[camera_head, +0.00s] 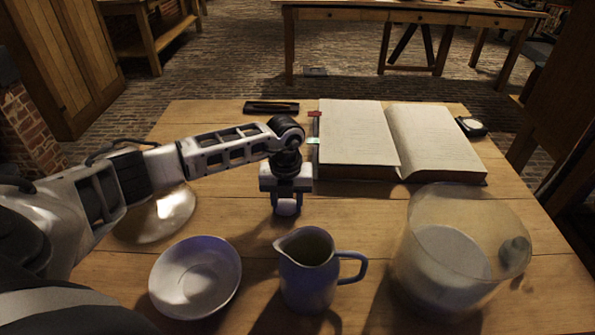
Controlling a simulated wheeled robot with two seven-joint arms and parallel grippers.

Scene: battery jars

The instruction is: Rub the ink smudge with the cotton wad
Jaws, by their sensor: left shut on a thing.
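My left gripper (286,196) reaches in from the left and points down over the middle of the table. My right gripper is not in view.
A blue-grey jug (308,280) and a white bowl (196,278) stand in front. A large clear jar (410,265) stands at the right, a pale dish (160,218) at the left. An open book (355,135), dark case (271,107) and small round object (471,126) lie behind.

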